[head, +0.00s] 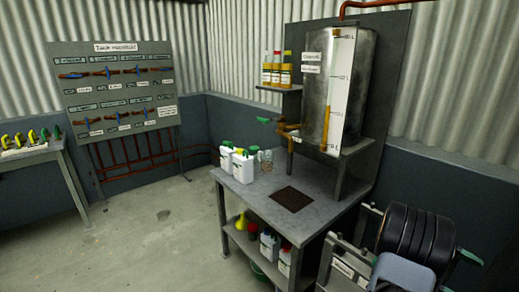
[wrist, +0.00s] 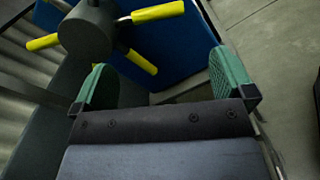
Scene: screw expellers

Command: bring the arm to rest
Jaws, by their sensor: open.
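My gripper (wrist: 163,78) shows in the wrist view. Its two green finger pads stand wide apart with nothing held between them. Beyond the fingers, at the upper left, is a dark grey hub (wrist: 88,30) with several yellow handles, one of which (wrist: 140,62) reaches toward the space between the pads. I cannot tell how far it is from the fingers.
A grey workbench (head: 245,188) holds white bottles (head: 243,166) and a metal tank (head: 352,85) with a gauge. The floor (head: 150,225) at left is clear.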

